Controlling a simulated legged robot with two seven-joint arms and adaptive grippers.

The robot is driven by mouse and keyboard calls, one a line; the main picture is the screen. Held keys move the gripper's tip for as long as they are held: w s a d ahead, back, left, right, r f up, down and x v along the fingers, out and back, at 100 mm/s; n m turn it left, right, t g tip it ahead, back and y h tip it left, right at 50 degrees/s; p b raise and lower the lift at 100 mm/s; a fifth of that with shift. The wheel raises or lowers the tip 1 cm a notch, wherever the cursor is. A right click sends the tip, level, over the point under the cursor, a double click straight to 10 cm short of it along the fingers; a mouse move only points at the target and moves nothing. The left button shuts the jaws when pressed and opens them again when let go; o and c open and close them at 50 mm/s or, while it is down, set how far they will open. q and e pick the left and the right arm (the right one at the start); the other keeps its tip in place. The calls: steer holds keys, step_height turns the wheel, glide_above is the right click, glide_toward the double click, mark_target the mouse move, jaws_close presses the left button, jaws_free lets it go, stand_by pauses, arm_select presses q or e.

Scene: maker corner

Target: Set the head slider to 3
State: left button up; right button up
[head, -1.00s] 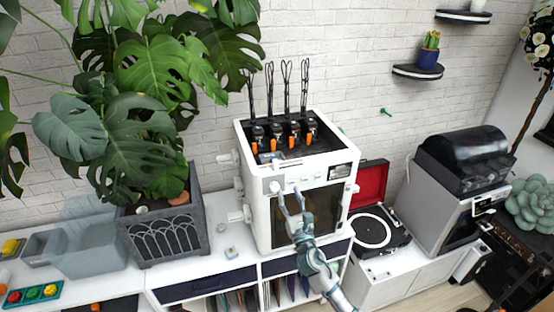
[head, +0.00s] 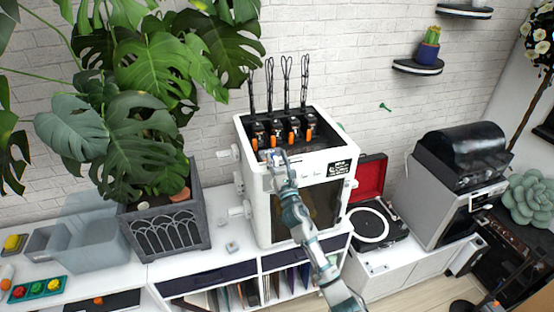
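The white 3D printer (head: 256,208) stands on the white cabinet, with a row of black and orange heads (head: 284,134) inside its open top. A small blue-grey piece (head: 272,156) sits at the left of its front top edge; I cannot tell if this is the head slider, and no scale number is readable. My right gripper (head: 279,163) is at that front edge, close to or touching the blue-grey piece. It covers the left of the front panel. Its fingers are too small and overlapped to tell their opening. My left gripper is out of view.
A large potted monstera (head: 165,235) stands left of the printer. A record player (head: 372,225) with a red lid is to the right, then a grey and black machine (head: 445,190). White knobs stick out from the printer's left side. Floor shows at the lower right.

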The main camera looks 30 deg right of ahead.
mark_target(292, 163)
steer(key=shift+a, duration=0.2)
steer(key=c, duration=0.8)
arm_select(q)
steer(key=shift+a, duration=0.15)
arm_select(e)
steer(key=shift+a+r, duration=0.1)
steer(key=shift+a, duration=0.05)
jaws_close()
steer(key=d, duration=0.2)
steer(key=s+d, duration=0.1)
steer(key=d, duration=0.2)
steer(key=shift+s+d, duration=0.15)
steer(key=shift+d, duration=0.05)
steer(key=shift+s+d, duration=0.1)
steer(key=shift+d, duration=0.4)
steer(key=o, duration=0.9)
jaws_free()
steer(key=shift+a, duration=0.2)
steer(key=shift+c, duration=0.2)
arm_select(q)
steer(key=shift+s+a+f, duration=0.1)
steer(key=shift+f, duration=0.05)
arm_select(e)
steer(key=shift+a, duration=0.1)
